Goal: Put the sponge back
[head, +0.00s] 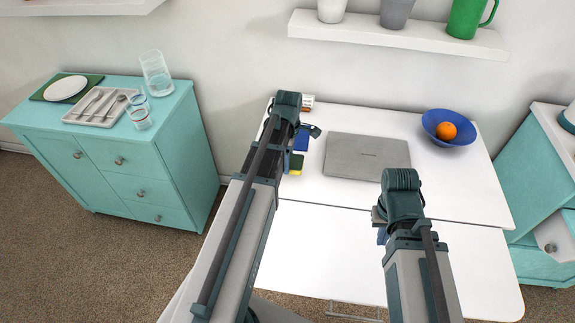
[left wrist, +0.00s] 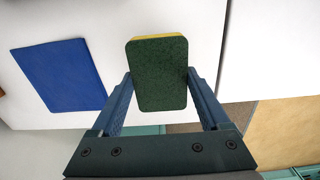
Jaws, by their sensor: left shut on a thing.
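The sponge is a small block with a dark green face and a yellow layer. In the head view the sponge (head: 296,162) shows beside my left arm, over the white table (head: 315,204). In the left wrist view the sponge (left wrist: 157,78) fills the space between the two fingers of my left gripper (left wrist: 158,85), which is shut on it. I cannot tell whether the sponge touches the tabletop. My right gripper (head: 381,228) is over the table's front part, mostly hidden by its own wrist; its jaws cannot be made out.
A blue flat sheet (head: 301,138) lies close behind the sponge; it also shows in the left wrist view (left wrist: 60,76). A grey laptop (head: 367,157) and a blue bowl (head: 437,134) with an orange are on the table. A teal cabinet (head: 100,140) with tray and glasses stands left.

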